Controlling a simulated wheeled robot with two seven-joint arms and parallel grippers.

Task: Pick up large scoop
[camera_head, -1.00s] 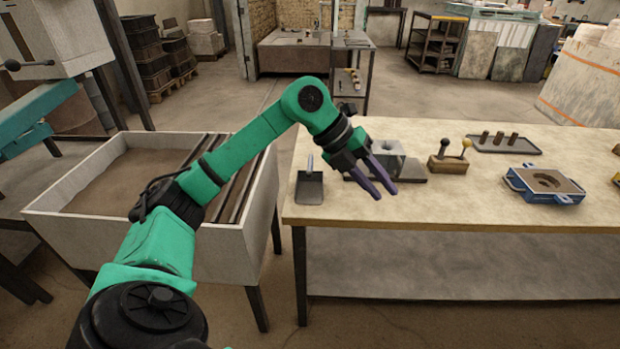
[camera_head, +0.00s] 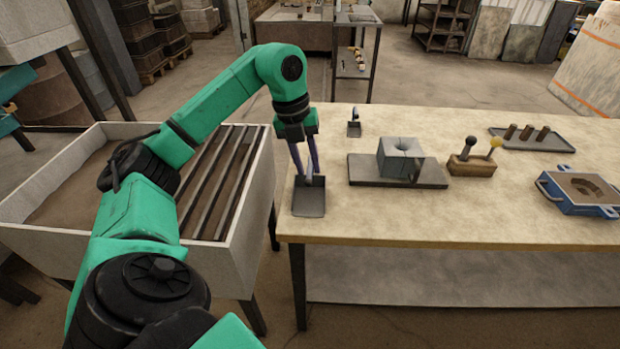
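The large scoop, a dark grey pan (camera_head: 309,200) with a light upright handle, sits on the workbench near its left front corner. My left gripper (camera_head: 306,172) points down over it, with its two dark purple fingers spread apart. The handle shows between the fingers, closer to the right one; I cannot tell whether they touch. A smaller scoop (camera_head: 354,129) stands farther back on the bench, to the right of my gripper. My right gripper is not in view.
A grey block on a plate (camera_head: 401,158) stands right of the large scoop. Farther right are a wooden holder with two knobs (camera_head: 472,166), a tray of pegs (camera_head: 533,139) and a blue-framed mould (camera_head: 579,190). A sand box (camera_head: 238,235) with bars stands left of the bench.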

